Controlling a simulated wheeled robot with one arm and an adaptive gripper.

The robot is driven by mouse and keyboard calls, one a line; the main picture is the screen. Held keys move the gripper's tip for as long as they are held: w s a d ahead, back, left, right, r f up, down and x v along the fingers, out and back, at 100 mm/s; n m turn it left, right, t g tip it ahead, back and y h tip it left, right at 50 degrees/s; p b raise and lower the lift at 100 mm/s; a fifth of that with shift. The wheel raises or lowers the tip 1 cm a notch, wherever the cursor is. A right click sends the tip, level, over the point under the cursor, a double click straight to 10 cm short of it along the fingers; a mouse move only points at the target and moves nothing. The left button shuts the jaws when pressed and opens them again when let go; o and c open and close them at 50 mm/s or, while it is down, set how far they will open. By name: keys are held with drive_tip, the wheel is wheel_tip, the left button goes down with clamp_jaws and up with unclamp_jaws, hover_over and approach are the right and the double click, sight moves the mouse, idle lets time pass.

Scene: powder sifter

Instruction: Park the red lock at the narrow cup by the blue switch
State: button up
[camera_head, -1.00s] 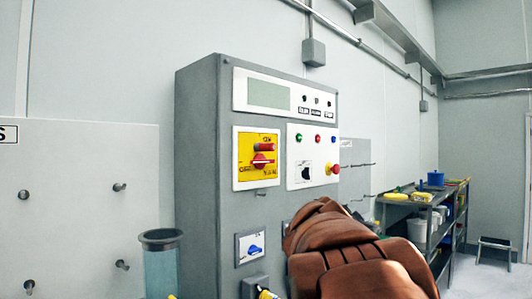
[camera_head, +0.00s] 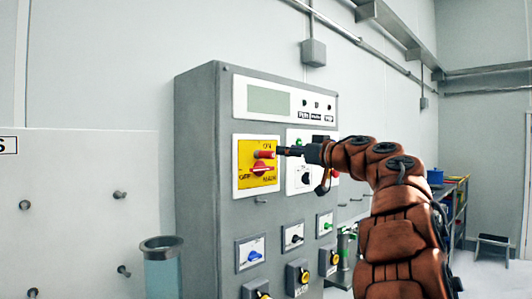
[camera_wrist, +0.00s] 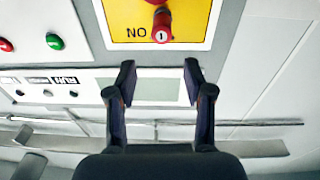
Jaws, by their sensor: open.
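The red lock (camera_head: 264,154) is a small red cylinder sticking out of the yellow switch plate (camera_head: 246,181), just above a red rotary handle (camera_head: 261,168). In the wrist view its red end (camera_wrist: 161,28), marked 1, shows at the top. My gripper (camera_head: 283,151) is beside the lock's right end in the head view. In the wrist view my gripper (camera_wrist: 158,80) is open and empty, with the red end beyond the fingertips. The blue switch (camera_head: 254,256) is low on the cabinet front. A yellow-and-black fitting (camera_head: 262,294) is below it, cut by the frame; I cannot tell whether it is the narrow cup.
The grey cabinet (camera_head: 195,170) carries several switches and a display (camera_head: 269,97). A bluish clear cylinder (camera_head: 162,272) stands at its left. Pegs stick out of the left wall panel (camera_head: 75,170). A shelf (camera_head: 461,195) stands at the right, beyond my arm.

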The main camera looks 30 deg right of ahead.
sight(274, 153)
drive_tip(key=shift+s+f+g, duration=0.2)
drive_tip(key=shift+f+g, duration=0.2)
drive_tip(key=shift+f, duration=0.4)
drive_tip(key=shift+w, duration=0.15)
drive_tip(key=shift+x, duration=2.3)
drive_tip(key=p+x, duration=0.3)
drive_tip(key=shift+a+r+p, duration=0.1)
drive_tip(key=shift+r+p, duration=0.2)
drive_tip(key=shift+w+a+f+p, duration=0.15)
drive_tip(key=shift+w+f+p, duration=0.1)
drive_tip(key=shift+w+p, duration=0.25)
drive_tip(key=shift+w, duration=0.1)
drive_tip(key=shift+p, duration=0.8)
